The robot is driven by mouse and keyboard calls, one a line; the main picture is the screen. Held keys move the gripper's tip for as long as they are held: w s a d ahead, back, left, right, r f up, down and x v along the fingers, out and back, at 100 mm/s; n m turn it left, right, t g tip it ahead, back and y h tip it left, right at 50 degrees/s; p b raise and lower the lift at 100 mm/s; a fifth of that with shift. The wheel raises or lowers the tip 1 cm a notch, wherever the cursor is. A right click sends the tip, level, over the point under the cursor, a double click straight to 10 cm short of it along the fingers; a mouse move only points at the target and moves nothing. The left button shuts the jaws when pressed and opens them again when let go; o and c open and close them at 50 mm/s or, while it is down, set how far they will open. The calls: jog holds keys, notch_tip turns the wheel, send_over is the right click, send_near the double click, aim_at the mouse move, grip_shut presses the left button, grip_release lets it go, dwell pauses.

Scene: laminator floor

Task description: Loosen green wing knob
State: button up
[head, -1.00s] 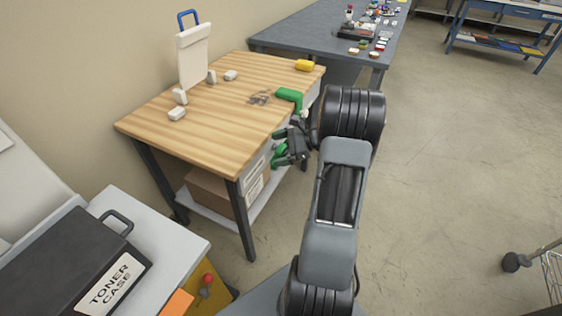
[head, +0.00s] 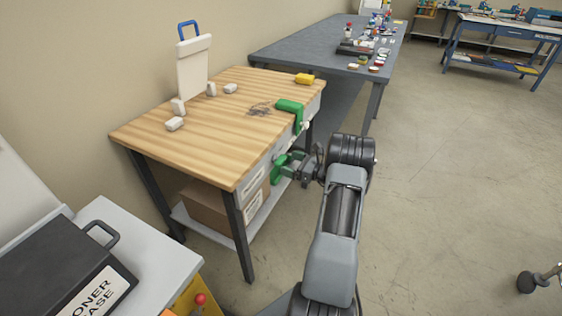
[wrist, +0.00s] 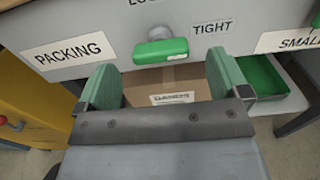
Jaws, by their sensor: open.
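The green wing knob (wrist: 160,50) shows in the wrist view on the grey front of the bench. It is a long green bar lying nearly level, with a pale stub above it. A TIGHT label (wrist: 212,27) is to its upper right, and a cut-off label starting "LO" is above. My gripper (wrist: 166,75) is open, its two green fingers left and right of the knob's line, with nothing between them. The fingers appear short of the knob. In the head view my gripper (head: 289,164) is at the bench's right side; I cannot make out the knob there.
A cardboard box (head: 208,208) is on the lower shelf. Open floor lies right.

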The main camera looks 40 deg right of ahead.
aim_at(284, 161)
jog(key=shift+x, duration=2.3)
jog(key=c, duration=0.9)
jog(key=shift+c, duration=0.2)
